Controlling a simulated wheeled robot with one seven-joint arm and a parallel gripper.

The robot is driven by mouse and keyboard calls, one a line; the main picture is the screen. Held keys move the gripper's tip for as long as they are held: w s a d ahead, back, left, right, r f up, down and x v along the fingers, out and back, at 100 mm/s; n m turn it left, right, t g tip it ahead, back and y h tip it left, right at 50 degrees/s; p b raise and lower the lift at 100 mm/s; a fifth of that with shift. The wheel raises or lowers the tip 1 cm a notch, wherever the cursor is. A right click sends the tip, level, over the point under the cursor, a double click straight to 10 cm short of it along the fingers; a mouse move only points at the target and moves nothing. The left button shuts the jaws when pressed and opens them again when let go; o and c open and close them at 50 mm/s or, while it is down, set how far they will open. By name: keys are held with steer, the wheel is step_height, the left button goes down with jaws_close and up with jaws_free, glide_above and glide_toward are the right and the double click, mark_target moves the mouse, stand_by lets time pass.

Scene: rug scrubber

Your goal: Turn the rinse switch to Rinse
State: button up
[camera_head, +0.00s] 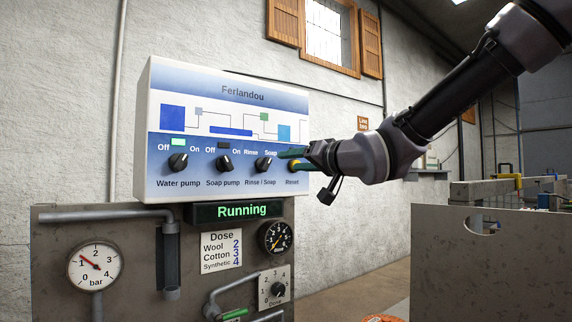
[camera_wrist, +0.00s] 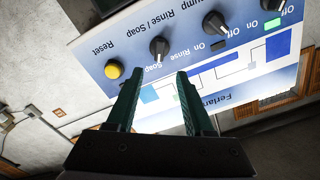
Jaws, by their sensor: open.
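The Rinse / Soap switch (camera_head: 263,164) is a black knob on the white and blue control panel (camera_head: 225,98). Its marks read Rinse on the left and Soap on the right; its pointer seems turned toward Soap, though it is small. My gripper (camera_head: 283,153) is in front of the panel, just right of the knob in the head view. In the wrist view, which sees the panel upside down, the open fingers (camera_wrist: 157,76) point at the panel with the knob (camera_wrist: 158,47) beyond and between their tips. The fingers appear apart from the knob.
The yellow Reset button (camera_wrist: 114,69) is close beside the knob, and my gripper partly covers it in the head view. The Soap pump knob (camera_head: 224,163) and Water pump knob (camera_head: 178,162) are to the left. A display (camera_head: 240,211) below reads Running.

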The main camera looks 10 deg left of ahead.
mark_target(268, 163)
steer(key=x, duration=0.9)
steer(key=shift+w+a, duration=0.2)
steer(key=shift+w, duration=0.05)
jaws_close()
